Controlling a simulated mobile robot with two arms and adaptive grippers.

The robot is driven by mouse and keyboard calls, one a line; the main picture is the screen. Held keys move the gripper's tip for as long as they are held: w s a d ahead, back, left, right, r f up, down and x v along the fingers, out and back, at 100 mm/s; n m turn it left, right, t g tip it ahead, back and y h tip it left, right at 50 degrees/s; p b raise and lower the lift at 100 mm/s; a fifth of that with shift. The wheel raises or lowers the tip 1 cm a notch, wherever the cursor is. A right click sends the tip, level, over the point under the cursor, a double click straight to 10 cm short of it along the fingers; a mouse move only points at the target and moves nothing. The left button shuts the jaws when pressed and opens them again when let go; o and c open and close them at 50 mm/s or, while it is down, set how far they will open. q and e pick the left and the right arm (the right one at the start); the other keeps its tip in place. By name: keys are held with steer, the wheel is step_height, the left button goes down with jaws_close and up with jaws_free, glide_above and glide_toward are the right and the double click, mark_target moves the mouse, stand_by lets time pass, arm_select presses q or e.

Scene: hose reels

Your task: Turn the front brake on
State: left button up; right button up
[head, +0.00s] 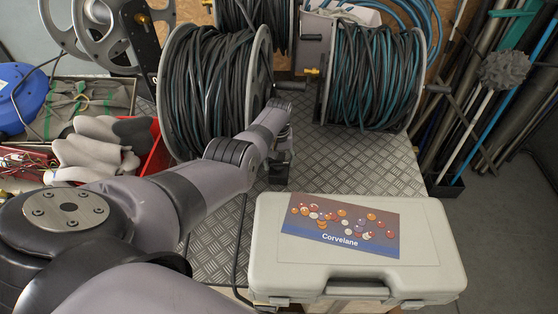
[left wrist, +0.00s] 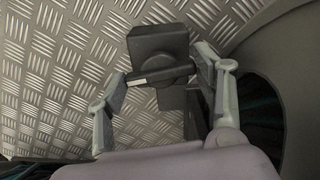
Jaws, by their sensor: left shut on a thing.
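The front brake (left wrist: 158,40) is a dark block with a round knob on its face, seen in the left wrist view above the diamond-plate top. My left gripper (left wrist: 168,74) has one finger on each side of the knob and is shut on it. In the head view my left gripper (head: 279,158) reaches down beside the large reel of dark hose (head: 205,90), at its lower right. There the brake is mostly hidden behind the gripper. My right gripper is not in view.
A reel of teal hose (head: 372,80) stands to the right, with a crank handle. A pale case (head: 440,262) labelled Corvelane lies in front. Grey gloves (head: 95,150) and a red bin (head: 155,150) are at left. Bare diamond plate (head: 345,165) lies between reels and case.

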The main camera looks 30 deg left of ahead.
mark_target(280, 163)
arm_select(q)
steer(key=shift+m, duration=0.6)
steer(key=o, duration=1.1)
steer(key=shift+o, duration=0.2)
steer(key=shift+r, duration=4.05)
